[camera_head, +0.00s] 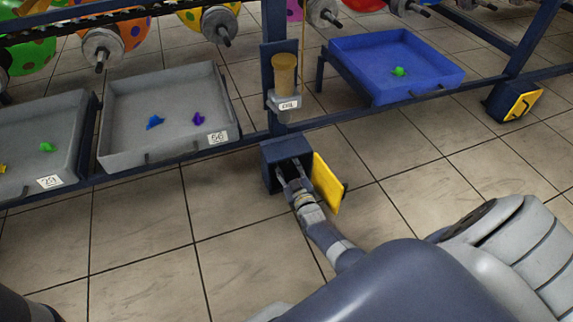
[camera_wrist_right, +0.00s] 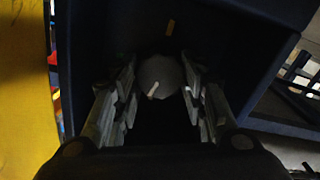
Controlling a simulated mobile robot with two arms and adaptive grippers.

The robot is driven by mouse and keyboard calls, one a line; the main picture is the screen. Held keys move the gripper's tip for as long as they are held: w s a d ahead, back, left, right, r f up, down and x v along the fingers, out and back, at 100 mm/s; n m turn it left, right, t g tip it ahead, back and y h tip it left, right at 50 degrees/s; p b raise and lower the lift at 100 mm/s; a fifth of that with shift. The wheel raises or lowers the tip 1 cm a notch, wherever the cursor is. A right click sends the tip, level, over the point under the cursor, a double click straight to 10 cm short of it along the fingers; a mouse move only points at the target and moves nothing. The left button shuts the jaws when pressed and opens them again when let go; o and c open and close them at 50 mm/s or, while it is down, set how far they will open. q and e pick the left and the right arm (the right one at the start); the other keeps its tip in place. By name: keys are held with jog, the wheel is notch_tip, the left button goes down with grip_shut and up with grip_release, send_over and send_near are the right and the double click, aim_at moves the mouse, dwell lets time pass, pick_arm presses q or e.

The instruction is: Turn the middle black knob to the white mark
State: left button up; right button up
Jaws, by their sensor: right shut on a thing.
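A dark blue box (camera_head: 270,172) is fixed on the frame, with its yellow door (camera_head: 327,183) swung open to the right. My right gripper (camera_head: 289,172) reaches into the box. In the right wrist view a round dark knob (camera_wrist_right: 160,72) sits between the fingers of my right gripper (camera_wrist_right: 158,98), which is shut on it. A pale pointer line on the knob slants toward the lower left. A small orange mark (camera_wrist_right: 170,27) shows above the knob. No white mark is clear in the dark box. Other knobs cannot be made out. My left gripper is not in view.
The yellow door (camera_wrist_right: 22,80) stands close along the left in the wrist view. Grey trays (camera_head: 160,120) and a blue tray (camera_head: 395,65) hang on the frame beside the box. Another box (camera_head: 515,103) with yellow stands at right. The tiled floor is clear.

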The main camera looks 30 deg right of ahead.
jog(key=o, duration=1.1)
jog(key=shift+c, duration=0.2)
jog(key=shift+m, duration=0.3)
